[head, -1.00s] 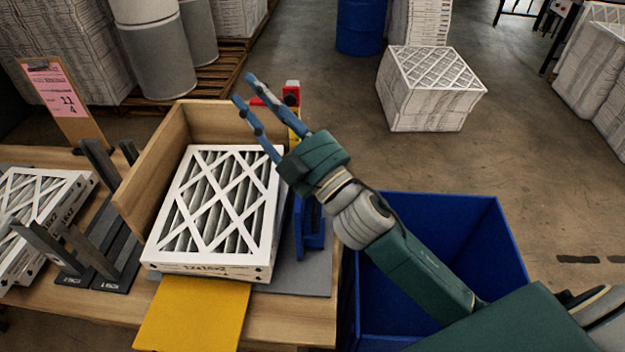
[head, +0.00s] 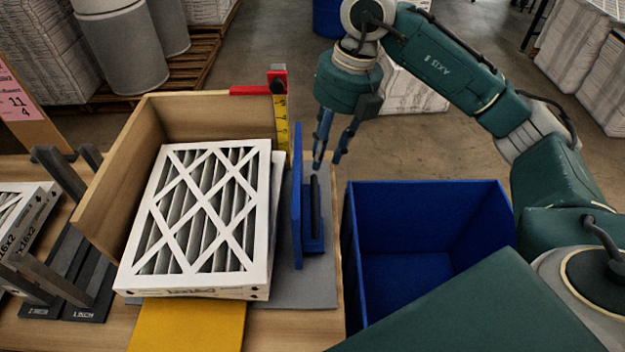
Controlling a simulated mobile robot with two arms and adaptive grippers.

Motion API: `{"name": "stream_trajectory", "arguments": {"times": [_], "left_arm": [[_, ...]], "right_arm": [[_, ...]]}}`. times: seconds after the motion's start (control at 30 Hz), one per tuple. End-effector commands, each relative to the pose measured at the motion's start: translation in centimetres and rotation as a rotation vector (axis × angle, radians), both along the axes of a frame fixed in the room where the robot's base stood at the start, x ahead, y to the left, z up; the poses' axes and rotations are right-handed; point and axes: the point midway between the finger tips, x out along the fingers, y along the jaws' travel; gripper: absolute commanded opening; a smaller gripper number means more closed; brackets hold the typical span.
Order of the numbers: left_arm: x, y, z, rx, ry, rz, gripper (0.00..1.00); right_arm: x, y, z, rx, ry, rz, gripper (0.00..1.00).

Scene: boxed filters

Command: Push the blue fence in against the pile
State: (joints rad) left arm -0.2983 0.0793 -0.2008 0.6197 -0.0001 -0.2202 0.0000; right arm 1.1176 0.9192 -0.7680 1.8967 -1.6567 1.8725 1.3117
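The blue fence (head: 297,215) stands upright on the grey mat (head: 318,288) to the right of the filter pile. Its base carries a dark upright handle (head: 315,206). A narrow gap shows between the fence and the pile. The pile (head: 200,215) is white-framed pleated filters; the top one sits askew over one below, whose right edge shows. My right gripper (head: 326,160) points down just above and behind the handle, its two blue fingers apart and nothing between them. I cannot tell whether a finger touches the handle. My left gripper is out of view.
A wooden corner wall (head: 125,185) bounds the pile at left and back. A yellow ruler with a red arm (head: 280,105) stands behind. A yellow plate (head: 190,325) lies in front. A blue bin (head: 430,220) is at right; grey slotted gauges (head: 70,250) are at left.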

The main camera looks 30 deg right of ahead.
Motion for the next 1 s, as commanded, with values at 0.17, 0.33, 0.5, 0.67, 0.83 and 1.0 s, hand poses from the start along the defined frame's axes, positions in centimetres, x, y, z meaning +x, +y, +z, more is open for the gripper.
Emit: {"name": "stream_trajectory", "arguments": {"times": [0.17,0.33,0.5,0.67,0.83,1.0], "left_arm": [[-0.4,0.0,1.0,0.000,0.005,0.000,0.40],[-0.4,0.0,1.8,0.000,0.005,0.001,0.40],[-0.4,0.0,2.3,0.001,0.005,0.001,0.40],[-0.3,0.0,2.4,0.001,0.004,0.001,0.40],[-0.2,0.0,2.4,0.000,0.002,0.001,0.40],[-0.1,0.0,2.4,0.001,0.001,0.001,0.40]], "right_arm": [[0.1,0.7,-3.1,0.002,0.008,0.003,0.28],[0.3,1.3,-6.2,0.004,0.006,0.005,0.28],[0.6,1.7,-8.5,0.005,0.003,0.005,0.28],[0.7,1.9,-9.5,0.004,0.001,0.007,0.28],[0.8,1.9,-9.6,0.005,0.001,0.007,0.28],[0.7,1.9,-9.6,0.005,0.001,0.007,0.14]]}}
